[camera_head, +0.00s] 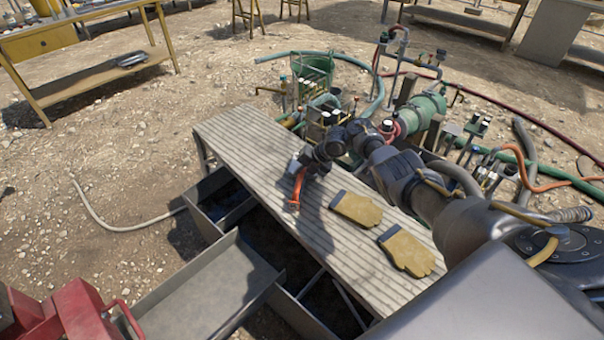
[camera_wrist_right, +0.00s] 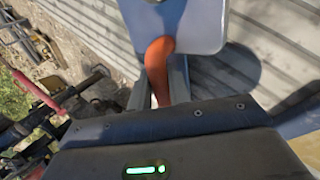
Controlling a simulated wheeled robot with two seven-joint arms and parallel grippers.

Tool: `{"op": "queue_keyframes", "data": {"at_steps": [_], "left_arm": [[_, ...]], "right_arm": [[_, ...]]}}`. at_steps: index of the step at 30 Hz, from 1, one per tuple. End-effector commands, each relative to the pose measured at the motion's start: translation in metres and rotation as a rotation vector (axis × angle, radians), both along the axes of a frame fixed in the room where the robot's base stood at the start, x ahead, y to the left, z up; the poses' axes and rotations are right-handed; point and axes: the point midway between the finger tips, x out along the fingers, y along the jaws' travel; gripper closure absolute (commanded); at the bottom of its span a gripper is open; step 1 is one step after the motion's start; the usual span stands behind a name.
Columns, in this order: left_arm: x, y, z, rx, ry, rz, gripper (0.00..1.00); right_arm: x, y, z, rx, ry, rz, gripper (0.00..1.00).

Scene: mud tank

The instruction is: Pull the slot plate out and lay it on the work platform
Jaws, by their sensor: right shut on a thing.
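The slot plate (camera_wrist_right: 185,22) shows in the right wrist view as a pale grey flat plate with rounded corners and an orange handle (camera_wrist_right: 158,62). My right gripper (camera_wrist_right: 160,85) is shut on that handle. In the head view my right gripper (camera_head: 301,164) is over the work platform (camera_head: 250,145), with the orange handle (camera_head: 297,188) below it; the plate itself is hard to make out there. The platform is a long grey slatted top. In the wrist view a dark shadow lies on the slats beside the plate, which appears held above them. My left gripper is out of view.
Two tan gloves (camera_head: 356,208) (camera_head: 407,252) lie on the platform, right of my gripper. Grey metal troughs (camera_head: 205,290) stand in front and left. Pumps, valves and hoses (camera_head: 425,115) crowd the far right side. The platform's far left end is bare.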

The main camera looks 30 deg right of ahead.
Motion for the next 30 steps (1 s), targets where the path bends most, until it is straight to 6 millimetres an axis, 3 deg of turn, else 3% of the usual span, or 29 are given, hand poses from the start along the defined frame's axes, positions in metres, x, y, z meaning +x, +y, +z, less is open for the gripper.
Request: {"op": "queue_keyframes", "data": {"at_steps": [12, 13, 18, 30], "left_arm": [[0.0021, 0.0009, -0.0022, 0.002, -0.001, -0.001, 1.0], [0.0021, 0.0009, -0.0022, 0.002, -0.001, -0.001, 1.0], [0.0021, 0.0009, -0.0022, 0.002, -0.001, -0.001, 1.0], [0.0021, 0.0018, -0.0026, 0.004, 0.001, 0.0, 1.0]], "right_arm": [[0.0023, -0.0001, 0.0017, 0.001, -0.008, 0.0, 1.0], [0.0023, -0.0001, 0.0017, 0.001, -0.008, 0.0, 0.77], [0.0017, 0.0, 0.0007, 0.0, -0.006, 0.001, 0.56], [-0.0008, 0.0002, -0.0032, 0.0, 0.003, 0.001, 0.56]]}}
